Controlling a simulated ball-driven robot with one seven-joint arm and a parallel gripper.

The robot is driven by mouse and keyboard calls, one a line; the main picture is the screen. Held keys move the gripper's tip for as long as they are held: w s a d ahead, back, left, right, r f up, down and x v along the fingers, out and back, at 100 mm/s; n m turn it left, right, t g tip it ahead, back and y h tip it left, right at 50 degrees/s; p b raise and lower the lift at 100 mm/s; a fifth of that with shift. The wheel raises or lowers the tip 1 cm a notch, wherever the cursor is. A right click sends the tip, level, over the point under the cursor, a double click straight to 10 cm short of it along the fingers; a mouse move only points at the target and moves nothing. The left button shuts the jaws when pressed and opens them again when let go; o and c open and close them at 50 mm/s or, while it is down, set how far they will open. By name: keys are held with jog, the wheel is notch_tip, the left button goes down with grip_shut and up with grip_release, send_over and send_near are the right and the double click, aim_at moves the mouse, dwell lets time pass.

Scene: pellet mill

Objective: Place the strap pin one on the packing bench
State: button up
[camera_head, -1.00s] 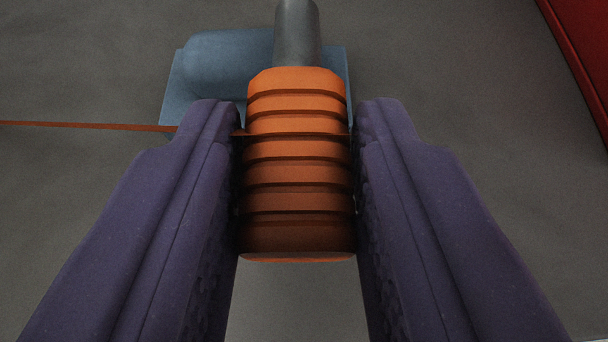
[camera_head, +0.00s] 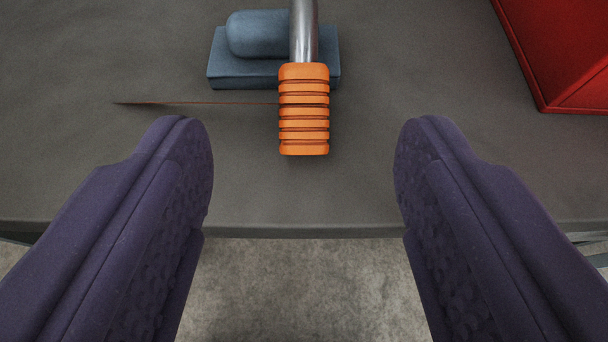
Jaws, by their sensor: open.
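The strap pin one (camera_head: 304,108) has a ribbed orange grip and a grey metal shaft running up out of the top of the picture. It lies on or just over a dark grey bench top (camera_head: 380,190), which I take for the packing bench. Its shaft passes in front of a blue-grey block with a rounded top (camera_head: 270,40). My gripper (camera_head: 304,150) is open, with one purple finger on each side and wide gaps to the orange grip. The far end of the shaft is out of view.
A red box-like thing (camera_head: 565,50) stands at the top right. A thin reddish line (camera_head: 200,103) runs left from the orange grip. The bench's front edge (camera_head: 310,231) crosses below the grip, with bare floor (camera_head: 300,290) beyond it.

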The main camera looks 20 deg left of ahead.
jog(key=shift+p+v, duration=2.35)
jog(key=shift+p, duration=1.5)
jog(key=shift+w+r, duration=0.1)
